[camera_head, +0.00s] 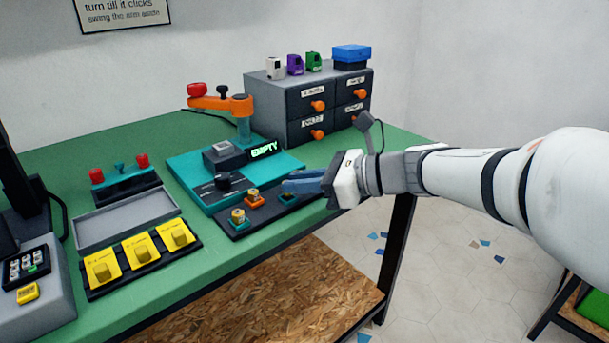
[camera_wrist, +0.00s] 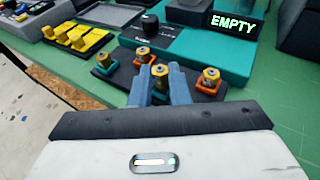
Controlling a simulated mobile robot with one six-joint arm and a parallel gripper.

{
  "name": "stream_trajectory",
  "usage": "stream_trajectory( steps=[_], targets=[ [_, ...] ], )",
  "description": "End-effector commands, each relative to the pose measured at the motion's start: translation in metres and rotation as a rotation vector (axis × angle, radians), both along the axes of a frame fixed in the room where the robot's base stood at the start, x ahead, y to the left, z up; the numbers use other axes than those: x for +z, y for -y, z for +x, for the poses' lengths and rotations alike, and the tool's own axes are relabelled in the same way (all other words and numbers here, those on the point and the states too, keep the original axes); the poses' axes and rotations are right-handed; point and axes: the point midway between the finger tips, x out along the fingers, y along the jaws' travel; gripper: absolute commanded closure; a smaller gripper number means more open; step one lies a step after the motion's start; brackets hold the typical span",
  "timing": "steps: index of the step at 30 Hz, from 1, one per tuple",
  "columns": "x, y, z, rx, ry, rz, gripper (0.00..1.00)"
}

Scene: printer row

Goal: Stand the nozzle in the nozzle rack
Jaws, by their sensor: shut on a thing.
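My gripper (camera_head: 290,187) is over the right part of the nozzle rack (camera_head: 263,214), a dark strip with teal and orange sockets. In the wrist view my blue fingers (camera_wrist: 160,88) are shut on a brass-yellow nozzle (camera_wrist: 160,72), which looks about upright. A teal socket (camera_head: 288,198) shows just below the fingers in the head view. I cannot tell whether the nozzle's lower end is inside it. Other nozzles stand in the rack: one in a teal socket (camera_wrist: 103,61), one in an orange socket (camera_wrist: 142,54), and one in an orange socket to the right (camera_wrist: 209,76).
Behind the rack is a teal station with a black knob (camera_head: 222,181) and an "EMPTY" display (camera_head: 265,150). An orange swing arm (camera_head: 222,103) rises behind it. A grey drawer cabinet (camera_head: 290,100) stands at the back. Yellow parts (camera_head: 141,248) and a grey tray (camera_head: 125,218) lie left.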

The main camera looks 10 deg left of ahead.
Motion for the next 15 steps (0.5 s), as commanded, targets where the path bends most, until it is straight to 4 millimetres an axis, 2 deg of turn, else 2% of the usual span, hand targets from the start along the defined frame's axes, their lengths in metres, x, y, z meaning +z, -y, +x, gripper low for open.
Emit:
stream_trajectory(
  steps=[15],
  targets=[
    [-0.0094, -0.0002, -0.0001, 0.000, 0.000, 0.000, 1.00]
  ],
)
